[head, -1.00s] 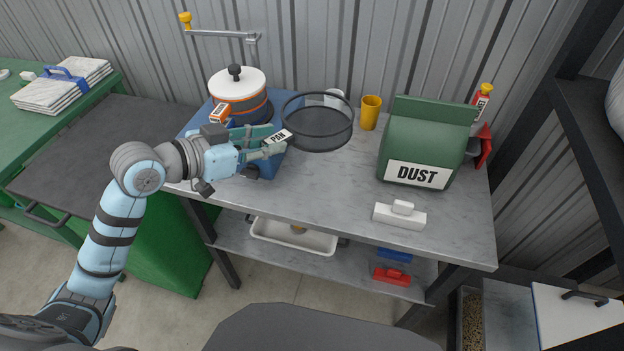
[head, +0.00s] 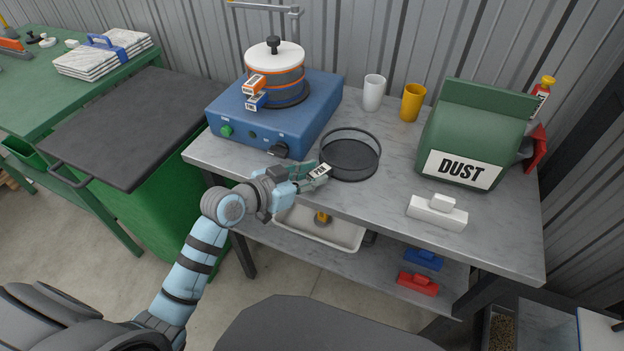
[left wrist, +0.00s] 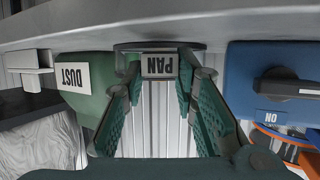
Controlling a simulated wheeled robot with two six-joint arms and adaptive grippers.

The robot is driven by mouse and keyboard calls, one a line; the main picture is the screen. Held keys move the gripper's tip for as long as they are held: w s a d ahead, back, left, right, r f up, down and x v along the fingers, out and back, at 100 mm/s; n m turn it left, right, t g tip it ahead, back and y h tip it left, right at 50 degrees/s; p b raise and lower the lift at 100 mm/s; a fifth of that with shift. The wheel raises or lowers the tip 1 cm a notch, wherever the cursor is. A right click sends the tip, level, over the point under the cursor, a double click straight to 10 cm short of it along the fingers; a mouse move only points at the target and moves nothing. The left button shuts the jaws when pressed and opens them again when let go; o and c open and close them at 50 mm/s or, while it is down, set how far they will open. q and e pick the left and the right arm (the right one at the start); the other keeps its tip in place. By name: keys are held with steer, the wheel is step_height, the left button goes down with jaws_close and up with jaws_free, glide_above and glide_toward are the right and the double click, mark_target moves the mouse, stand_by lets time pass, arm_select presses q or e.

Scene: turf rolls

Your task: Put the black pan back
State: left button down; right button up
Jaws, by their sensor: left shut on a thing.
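The black pan (head: 352,160) is a round, shallow dark dish with a thin rim. It is level at the grey table's left-middle part, in front of the cups. A white PAN label (head: 319,172) is on its near left side, and shows upside down in the left wrist view (left wrist: 158,66). My left gripper (head: 316,176) is shut on the pan at this labelled side. The pan is low over the tabletop; I cannot tell whether it touches. Its edge also shows in the left wrist view (left wrist: 128,46). My right gripper is not in view.
A blue machine (head: 232,112) carrying a lidded stack (head: 273,70) stands left of the pan. Behind are a white cup (head: 374,92) and yellow cup (head: 412,102). To the right are a green DUST bag (head: 478,127) and white block (head: 437,212). The table (head: 385,200) is clear between.

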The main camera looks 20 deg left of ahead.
arm_select(q)
steer(key=c, duration=1.3)
jaws_free()
steer(key=shift+s, duration=0.1)
steer(key=p+v, duration=0.3)
steer(key=v, duration=0.9)
